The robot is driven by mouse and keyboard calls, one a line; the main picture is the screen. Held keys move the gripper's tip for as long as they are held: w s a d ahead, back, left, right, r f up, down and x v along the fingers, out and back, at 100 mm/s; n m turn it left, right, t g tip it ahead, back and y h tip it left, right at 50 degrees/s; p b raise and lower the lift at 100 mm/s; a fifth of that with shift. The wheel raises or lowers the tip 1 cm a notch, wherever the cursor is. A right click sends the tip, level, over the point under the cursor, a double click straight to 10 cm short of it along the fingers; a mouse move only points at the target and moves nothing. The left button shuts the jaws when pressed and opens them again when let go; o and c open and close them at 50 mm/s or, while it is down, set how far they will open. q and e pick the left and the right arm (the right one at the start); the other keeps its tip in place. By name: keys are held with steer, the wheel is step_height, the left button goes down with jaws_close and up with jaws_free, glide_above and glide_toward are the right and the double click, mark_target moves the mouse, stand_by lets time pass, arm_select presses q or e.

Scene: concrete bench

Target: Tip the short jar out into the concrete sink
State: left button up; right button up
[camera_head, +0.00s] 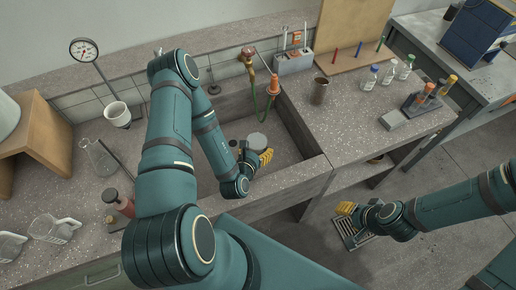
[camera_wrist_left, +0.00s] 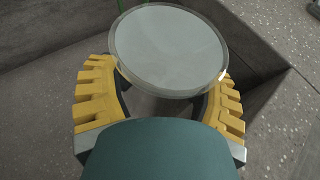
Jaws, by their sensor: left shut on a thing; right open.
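The short jar (camera_head: 257,140) is in my left gripper (camera_head: 259,156), over the concrete sink (camera_head: 212,106). In the left wrist view the jar (camera_wrist_left: 168,48) shows a round grey face inside a clear rim, between the yellow fingers of my left gripper (camera_wrist_left: 164,90). I cannot tell whether that face is its contents or its base, and its sides are mostly hidden. My left arm hides part of the sink's left side. My right gripper (camera_head: 347,208) is open and empty, in front of the bench at right.
A tap (camera_head: 248,66) with a green hose (camera_head: 270,106) stands behind the sink. A brown cup (camera_head: 319,91) stands right of it. Glass beakers (camera_head: 55,228), a flask (camera_head: 103,158) and a red-topped bottle (camera_head: 117,203) stand at left. Small bottles (camera_head: 370,77) stand at right.

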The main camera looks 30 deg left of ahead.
arm_select(q)
steer(key=shift+w+a+b, duration=0.1)
steer(key=shift+b, duration=0.25)
steer(key=shift+a+h+b, duration=0.2)
steer(key=shift+h+b, duration=0.1)
steer(key=shift+b, duration=0.5)
steer(key=shift+w+a+r+n+g+h, duration=0.1)
steer(key=shift+a+r+n+h, duration=0.15)
steer(key=shift+a+n, duration=0.15)
steer(key=shift+a+r+n+g+h, duration=0.1)
steer(key=shift+a+r+n+h, duration=0.1)
steer(key=shift+a+n, duration=0.25)
steer(key=shift+w+a+r+n+g+h, duration=0.15)
steer(key=shift+a+n+h, duration=0.1)
steer(key=shift+a+n, duration=0.15)
steer(key=shift+s+d, duration=0.15)
steer(key=shift+f, duration=0.1)
steer(key=shift+d, duration=0.1)
steer(key=shift+a+n+h+p, duration=0.5)
steer(key=shift+a+p, duration=0.2)
steer(key=shift+p, duration=0.15)
